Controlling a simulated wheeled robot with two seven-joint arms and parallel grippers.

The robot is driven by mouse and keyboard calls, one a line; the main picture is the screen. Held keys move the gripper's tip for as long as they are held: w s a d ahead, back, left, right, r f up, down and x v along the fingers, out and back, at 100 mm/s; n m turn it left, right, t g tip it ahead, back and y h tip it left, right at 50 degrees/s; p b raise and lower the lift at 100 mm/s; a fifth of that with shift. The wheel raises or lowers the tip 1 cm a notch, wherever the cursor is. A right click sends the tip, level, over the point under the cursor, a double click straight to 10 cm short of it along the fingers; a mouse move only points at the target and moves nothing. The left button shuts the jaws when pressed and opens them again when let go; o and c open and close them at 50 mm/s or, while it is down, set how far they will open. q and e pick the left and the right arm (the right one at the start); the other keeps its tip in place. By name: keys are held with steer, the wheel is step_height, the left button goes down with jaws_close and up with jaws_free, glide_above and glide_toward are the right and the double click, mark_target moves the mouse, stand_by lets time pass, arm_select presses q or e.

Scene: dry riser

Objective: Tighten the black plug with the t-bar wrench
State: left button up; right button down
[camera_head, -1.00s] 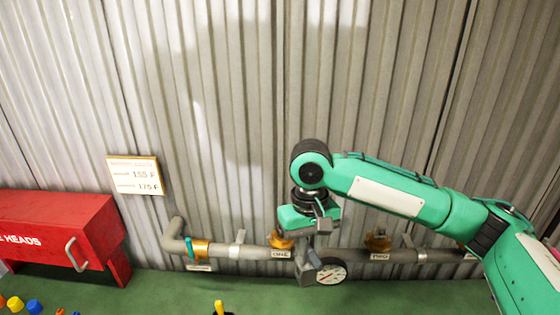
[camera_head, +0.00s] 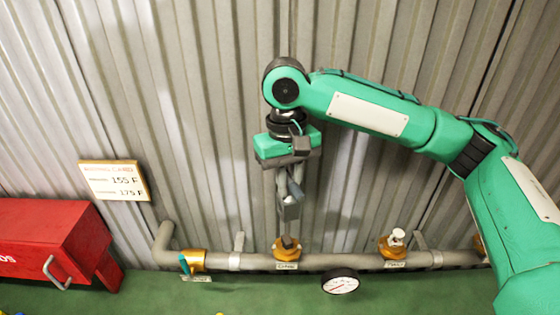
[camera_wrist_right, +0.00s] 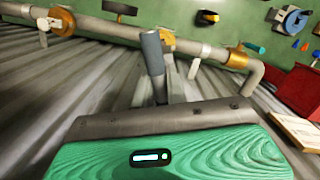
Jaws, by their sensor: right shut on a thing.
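The black plug (camera_head: 288,242) sits in the brass fitting labelled ONE on the grey pipe. My right gripper (camera_head: 289,194) is above that fitting in the head view, apart from it as pictured. It is shut on a grey metal bar, which looks like the t-bar wrench (camera_wrist_right: 152,52). In the right wrist view the bar stands out beyond my gripper and partly covers a brass fitting (camera_wrist_right: 167,40). The fingers hide part of the wrench, and I cannot tell which end points at the plug. My left gripper is not in view.
A second brass fitting holds a white plug (camera_head: 398,236). A pressure gauge (camera_head: 340,281) sits below the pipe (camera_head: 330,262). A valve with a teal handle (camera_head: 184,264) is at the left. A red cabinet (camera_head: 50,240) and a sign (camera_head: 115,180) are farther left. The corrugated wall stands behind.

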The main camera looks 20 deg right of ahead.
steer(key=shift+w+f, duration=0.1)
steer(key=shift+w, duration=0.45)
steer(key=shift+s+r, duration=0.35)
steer(key=shift+s, duration=0.4)
steer(key=shift+w+p, duration=0.25)
steer(key=shift+p, duration=0.25)
steer(key=shift+f, duration=1.3)
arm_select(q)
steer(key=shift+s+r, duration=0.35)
arm_select(e)
steer(key=shift+f, duration=1.65)
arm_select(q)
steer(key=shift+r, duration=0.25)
